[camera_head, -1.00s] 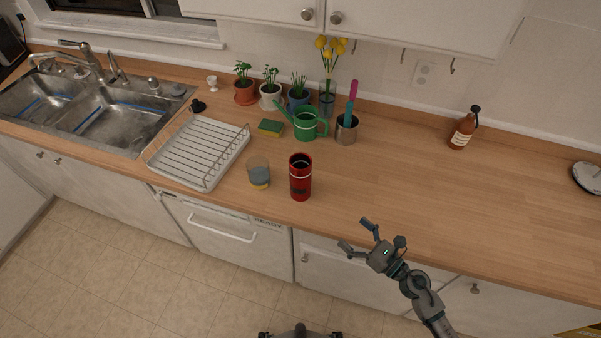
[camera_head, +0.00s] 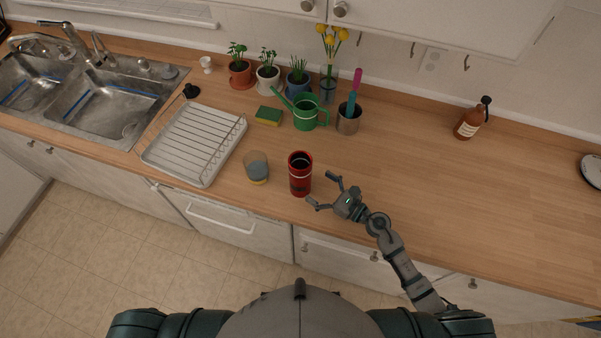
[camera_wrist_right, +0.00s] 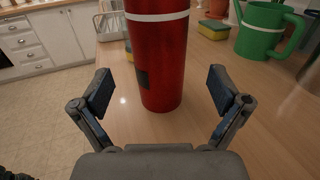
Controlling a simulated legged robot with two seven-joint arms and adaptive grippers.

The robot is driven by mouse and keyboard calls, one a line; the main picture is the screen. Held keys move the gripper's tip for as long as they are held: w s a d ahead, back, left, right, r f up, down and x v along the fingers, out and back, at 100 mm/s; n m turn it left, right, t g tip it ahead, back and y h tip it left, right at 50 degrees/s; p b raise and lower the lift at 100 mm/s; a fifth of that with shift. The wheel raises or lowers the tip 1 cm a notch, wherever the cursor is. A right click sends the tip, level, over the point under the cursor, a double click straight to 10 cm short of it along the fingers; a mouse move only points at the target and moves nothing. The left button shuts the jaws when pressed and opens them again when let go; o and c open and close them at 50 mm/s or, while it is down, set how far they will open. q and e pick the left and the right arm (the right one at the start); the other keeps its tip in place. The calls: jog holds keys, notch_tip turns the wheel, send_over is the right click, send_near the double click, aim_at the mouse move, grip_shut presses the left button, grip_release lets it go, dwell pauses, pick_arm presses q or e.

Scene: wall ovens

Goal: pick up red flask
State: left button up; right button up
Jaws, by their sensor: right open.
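The red flask (camera_head: 300,175) stands upright on the wooden counter near its front edge, with a pale band below its rim and a dark patch on its side. My right gripper (camera_head: 322,191) is open just to the right of the flask in the head view. In the right wrist view the flask (camera_wrist_right: 160,60) stands ahead, between the lines of the two open fingers of the gripper (camera_wrist_right: 160,92), and its top is cut off. The fingers appear not to touch it. My left gripper is not in view.
A glass (camera_head: 256,167) stands close left of the flask. Behind are a sponge (camera_head: 268,116), a green watering can (camera_head: 304,112) and a metal cup (camera_head: 348,120) with utensils. A dish rack (camera_head: 195,143) lies left. The counter at right is mostly clear.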

aim_at(309, 180)
jog(key=shift+x, duration=1.05)
jog(key=p+x, duration=0.1)
jog(key=x, duration=0.3)
jog(key=shift+p, duration=0.35)
jog(key=shift+w+a+f, duration=0.15)
jog(key=shift+w+a, duration=0.25)
jog(key=shift+a, duration=0.1)
jog(key=c, duration=1.6)
jog(key=shift+c, duration=0.6)
jog(key=shift+r, duration=0.2)
